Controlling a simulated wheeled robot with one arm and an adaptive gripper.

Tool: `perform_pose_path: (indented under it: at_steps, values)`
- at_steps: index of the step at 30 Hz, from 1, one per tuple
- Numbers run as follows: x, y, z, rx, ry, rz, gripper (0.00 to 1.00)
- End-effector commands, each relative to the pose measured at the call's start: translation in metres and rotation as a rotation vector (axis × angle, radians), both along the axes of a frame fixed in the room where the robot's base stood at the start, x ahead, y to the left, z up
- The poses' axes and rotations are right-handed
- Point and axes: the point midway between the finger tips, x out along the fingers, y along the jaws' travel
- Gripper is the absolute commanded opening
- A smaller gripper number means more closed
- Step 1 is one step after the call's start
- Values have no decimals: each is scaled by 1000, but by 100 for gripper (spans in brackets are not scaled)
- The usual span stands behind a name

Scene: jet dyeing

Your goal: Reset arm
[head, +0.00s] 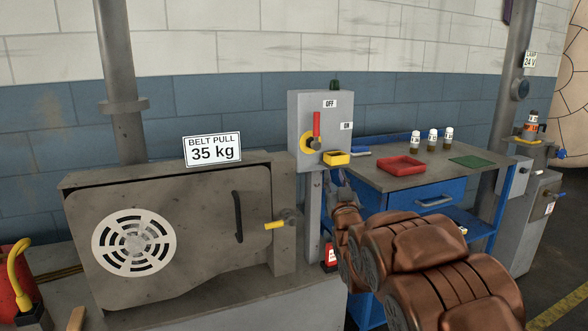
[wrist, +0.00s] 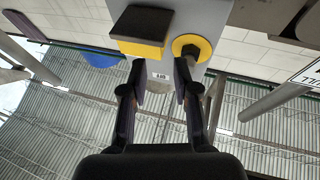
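My arm reaches from the lower right of the head view toward the grey switch box (head: 298,120). My gripper (head: 338,184) is small there, just below the box's lower right side and in front of the blue workbench. In the wrist view my gripper (wrist: 158,76) has its two dark fingers apart, with nothing between them. Beyond the fingertips are the switch box's underside (wrist: 172,68), a yellow block with a dark top (wrist: 140,46) and a yellow ring with a dark knob (wrist: 190,47). In the head view the red lever (head: 317,124) stands upright near the OFF label.
A grey machine (head: 180,230) with a round vent and a "BELT PULL 35 kg" sign (head: 212,150) stands at left. The workbench (head: 375,178) at right holds a red tray (head: 401,165), white-capped bottles (head: 432,139) and a green mat (head: 472,162). A grey pipe (head: 122,80) rises behind the machine.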

Motion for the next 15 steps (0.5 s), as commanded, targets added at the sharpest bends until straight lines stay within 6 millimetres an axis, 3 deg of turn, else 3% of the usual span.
perform_pose_path:
  at_steps: [8, 15]
  values:
    - [-28, -29, -52, -16, 365, -64, 30]
    - [-80, -48, -106, -25, 690, -102, 30]
